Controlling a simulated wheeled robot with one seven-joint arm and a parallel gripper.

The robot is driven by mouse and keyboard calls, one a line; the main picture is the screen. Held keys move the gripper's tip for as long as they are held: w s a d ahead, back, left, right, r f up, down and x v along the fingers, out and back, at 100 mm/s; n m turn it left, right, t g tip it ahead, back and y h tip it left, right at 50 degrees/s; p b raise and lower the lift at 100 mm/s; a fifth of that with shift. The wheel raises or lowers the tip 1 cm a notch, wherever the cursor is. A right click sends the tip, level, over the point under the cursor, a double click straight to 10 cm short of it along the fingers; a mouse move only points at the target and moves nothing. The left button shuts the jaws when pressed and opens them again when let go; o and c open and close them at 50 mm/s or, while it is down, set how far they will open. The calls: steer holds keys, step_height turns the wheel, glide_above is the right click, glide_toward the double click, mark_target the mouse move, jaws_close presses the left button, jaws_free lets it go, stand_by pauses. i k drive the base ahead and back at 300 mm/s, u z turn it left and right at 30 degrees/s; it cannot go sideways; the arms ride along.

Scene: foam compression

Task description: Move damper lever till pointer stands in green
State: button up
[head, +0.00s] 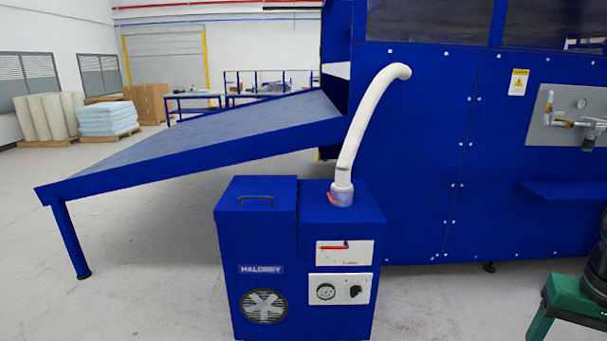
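A blue floor unit (260,220) marked HALDREY stands in front of a large blue machine. A small orange lever-like piece (332,199) sits at the clear collar (342,195) where a white hose enters the unit's top. A round gauge (326,291) is on the white front panel (341,298), beside a black knob (355,291). Its pointer and any green band are too small to make out. A red bar (334,247) lies across the top of a white plate (344,257) above that panel. I cannot tell which red or orange part is the damper lever. My gripper is not in view.
The white hose (368,120) rises from the unit to the blue machine (430,150). A sloping blue table (190,150) stands behind the unit at left. The machine carries a grey plate with fittings (570,119) and a small shelf (565,190).

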mark_target(334, 248)
steer(key=u, duration=0.05)
steer(key=k, duration=0.4)
steer(key=u, duration=0.55)
steer(key=i, duration=1.55)
steer(key=z, duration=0.6)
